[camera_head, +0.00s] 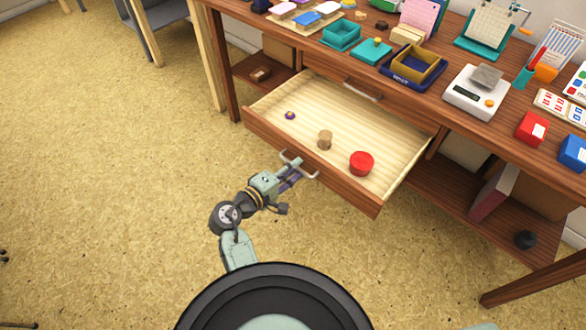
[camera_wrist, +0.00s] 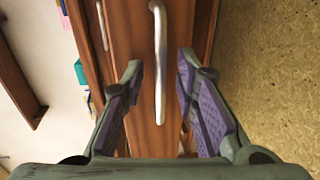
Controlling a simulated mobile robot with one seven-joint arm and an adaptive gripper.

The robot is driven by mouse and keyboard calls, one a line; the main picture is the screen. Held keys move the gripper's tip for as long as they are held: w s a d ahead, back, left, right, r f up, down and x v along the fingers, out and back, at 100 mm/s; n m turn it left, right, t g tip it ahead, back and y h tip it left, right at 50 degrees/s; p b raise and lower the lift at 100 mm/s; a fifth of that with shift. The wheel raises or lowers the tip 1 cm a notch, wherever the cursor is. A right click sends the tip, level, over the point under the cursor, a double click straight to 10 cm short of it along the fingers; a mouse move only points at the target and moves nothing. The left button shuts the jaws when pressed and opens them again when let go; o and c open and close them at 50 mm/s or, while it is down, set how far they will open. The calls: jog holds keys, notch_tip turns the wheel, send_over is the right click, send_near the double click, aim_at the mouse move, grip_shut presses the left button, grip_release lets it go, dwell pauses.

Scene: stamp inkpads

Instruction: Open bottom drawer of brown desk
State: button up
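The brown desk (camera_head: 410,68) has its bottom drawer (camera_head: 300,100) pulled well out, showing a pale wooden inside. The drawer's metal bar handle (camera_head: 298,164) is on its brown front. My gripper (camera_head: 291,174) is at this handle. In the wrist view, the handle (camera_wrist: 159,40) runs upright between the two purple-padded fingers of my gripper (camera_wrist: 160,65). The fingers are apart, with a visible gap on each side of the bar. A second handle (camera_head: 362,88) sits on the closed drawer above.
The open drawer holds a red round object (camera_head: 361,163), a tan stamp-like piece (camera_head: 325,140) and a small purple item (camera_head: 290,115). Inkpads, boxes and a scale (camera_head: 476,93) crowd the desktop. The floor (camera_head: 110,170) on the left is clear.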

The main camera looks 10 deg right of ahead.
jog(key=shift+a, duration=0.1)
jog(key=v, duration=1.2)
